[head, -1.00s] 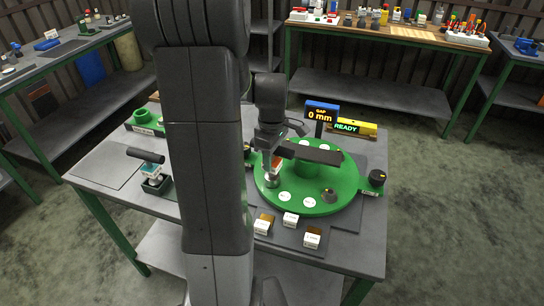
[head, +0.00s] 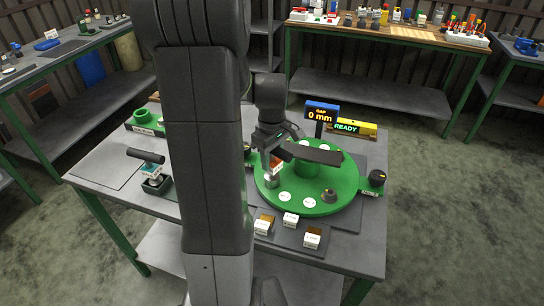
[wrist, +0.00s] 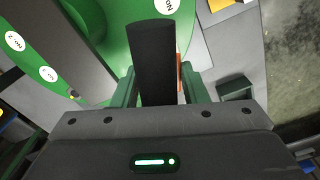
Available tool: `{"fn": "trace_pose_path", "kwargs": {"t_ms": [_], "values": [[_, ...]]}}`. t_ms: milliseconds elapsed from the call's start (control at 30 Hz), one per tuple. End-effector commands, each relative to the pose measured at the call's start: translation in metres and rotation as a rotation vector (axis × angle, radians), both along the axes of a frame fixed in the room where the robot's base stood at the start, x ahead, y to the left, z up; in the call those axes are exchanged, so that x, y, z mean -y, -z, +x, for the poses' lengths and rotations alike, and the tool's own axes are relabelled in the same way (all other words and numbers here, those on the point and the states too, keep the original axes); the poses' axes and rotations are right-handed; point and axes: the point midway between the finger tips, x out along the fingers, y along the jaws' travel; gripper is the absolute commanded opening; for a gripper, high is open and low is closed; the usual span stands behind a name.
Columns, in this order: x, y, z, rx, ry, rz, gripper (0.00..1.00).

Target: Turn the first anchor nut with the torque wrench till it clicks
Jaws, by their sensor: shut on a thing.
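My gripper (head: 275,152) is above the left part of the green round plate (head: 340,203). In the wrist view its green fingers are shut on the black handle of a tool (wrist: 154,55), likely the torque wrench. In the head view the tool's red and white part (head: 276,165) shows below the gripper. A grey metal piece (head: 271,182) is under it at the plate's left edge; I cannot tell whether it is the wrench's end or the anchor nut, or how they meet. A dark grey nut-like piece (head: 329,195) stands at the plate's front right.
A dark bar (head: 318,154) spans above the plate, close to my gripper. A display (head: 321,112) reads "GAP 0 mm"; a yellow box (head: 352,128) reads "READY". Small labelled blocks (head: 290,220) lie in front.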

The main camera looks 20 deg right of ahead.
Motion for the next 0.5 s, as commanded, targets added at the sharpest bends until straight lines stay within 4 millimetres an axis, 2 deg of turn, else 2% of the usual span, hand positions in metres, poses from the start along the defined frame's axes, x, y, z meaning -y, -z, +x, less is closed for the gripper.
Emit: {"fn": "trace_pose_path", "kwargs": {"t_ms": [500], "values": [[0.0, -0.023, 0.0, 0.001, 0.0, 0.0, 0.03]]}}
